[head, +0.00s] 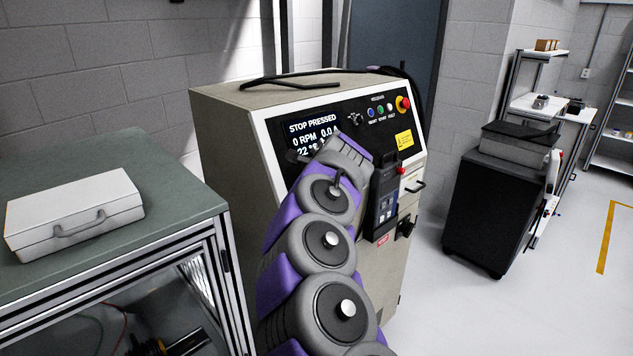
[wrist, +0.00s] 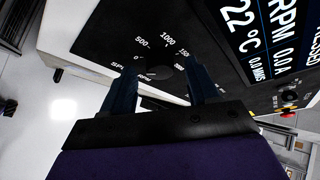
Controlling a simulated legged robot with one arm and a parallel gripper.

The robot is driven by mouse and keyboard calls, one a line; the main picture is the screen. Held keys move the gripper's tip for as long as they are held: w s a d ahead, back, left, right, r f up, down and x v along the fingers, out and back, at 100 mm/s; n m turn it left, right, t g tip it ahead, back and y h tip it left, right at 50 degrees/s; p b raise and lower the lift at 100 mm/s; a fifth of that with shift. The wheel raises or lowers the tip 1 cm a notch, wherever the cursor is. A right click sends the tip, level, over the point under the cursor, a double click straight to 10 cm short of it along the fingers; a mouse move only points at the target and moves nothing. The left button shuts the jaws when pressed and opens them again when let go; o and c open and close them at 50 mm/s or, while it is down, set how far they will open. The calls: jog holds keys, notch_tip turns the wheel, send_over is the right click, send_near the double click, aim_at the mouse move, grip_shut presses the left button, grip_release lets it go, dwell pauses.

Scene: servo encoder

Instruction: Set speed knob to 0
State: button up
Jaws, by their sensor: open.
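The speed knob (wrist: 158,74) is a small dark knob on the black panel in the wrist view, ringed by white marks including 0, 500 and 1000. Its pointer is too dark to read. My gripper (wrist: 160,66) is open, with one finger on each side of the knob; I cannot tell whether either finger touches it. In the head view my gripper (head: 315,147) is at the panel's lower left, and my arm hides the knob. The display (head: 312,134) reads STOP PRESSED, 0 RPM and 22 °C.
The beige control cabinet (head: 228,140) has a red emergency stop (head: 403,103) and small buttons at upper right. A bench (head: 150,190) with a white case (head: 75,213) stands on the left. A black cart (head: 490,210) stands on the right, with open floor between.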

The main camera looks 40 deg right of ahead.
jog(key=p+v, duration=0.3)
jog(key=v, duration=1.3)
jog(key=shift+s+r, duration=0.2)
jog(key=shift+s, duration=0.15)
jog(key=shift+a, duration=0.1)
